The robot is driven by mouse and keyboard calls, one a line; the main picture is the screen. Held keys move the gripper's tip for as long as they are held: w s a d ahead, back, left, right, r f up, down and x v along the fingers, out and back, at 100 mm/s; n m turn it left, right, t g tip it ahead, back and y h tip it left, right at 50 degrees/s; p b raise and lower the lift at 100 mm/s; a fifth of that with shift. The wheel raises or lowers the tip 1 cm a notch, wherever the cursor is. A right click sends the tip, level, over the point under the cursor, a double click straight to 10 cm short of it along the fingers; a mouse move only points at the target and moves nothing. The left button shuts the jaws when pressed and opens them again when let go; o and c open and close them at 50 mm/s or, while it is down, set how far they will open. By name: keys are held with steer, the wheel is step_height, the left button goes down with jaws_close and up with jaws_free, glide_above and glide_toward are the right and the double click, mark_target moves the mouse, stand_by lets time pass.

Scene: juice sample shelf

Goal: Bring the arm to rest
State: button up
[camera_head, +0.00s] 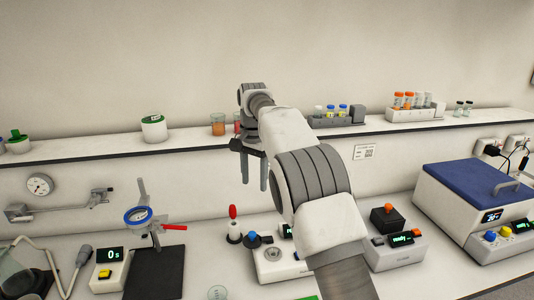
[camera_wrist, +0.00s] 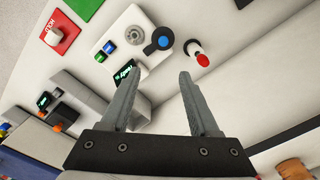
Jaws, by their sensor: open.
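My arm reaches up and forward across the middle of the head view. My gripper (camera_head: 254,182) points down in front of the shelf edge, with its two fingers apart and nothing between them. In the wrist view my gripper (camera_wrist: 156,90) also shows open and empty. Below the fingers stand a red-topped piece (camera_head: 233,213) and a device with a blue knob (camera_head: 254,239); the red-topped piece also shows in the wrist view (camera_wrist: 203,60). Part of that device is hidden behind my arm.
The shelf (camera_head: 90,151) carries a white jar (camera_head: 154,128), orange juice glass (camera_head: 218,126) and vial racks (camera_head: 411,115). Bare wall lies above the shelf.

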steer(key=s+d+r+n+t, duration=0.2)
steer(key=s+d+r+t, duration=0.1)
steer(key=s+d+r, duration=1.15)
steer(key=s+d+f+n, duration=0.1)
steer(key=s+d+f, duration=0.1)
steer(key=s, duration=0.5)
steer(key=s+d+f+n+t, duration=0.1)
steer(key=s+d+f, duration=0.2)
steer(key=s, duration=0.5)
steer(key=s+d+f+n+t, duration=0.1)
steer(key=s+d+f, duration=0.2)
steer(key=s, duration=0.4)
steer(key=shift+s+f+n, duration=0.3)
steer(key=shift+f+n, duration=0.1)
steer(key=shift+f, duration=0.3)
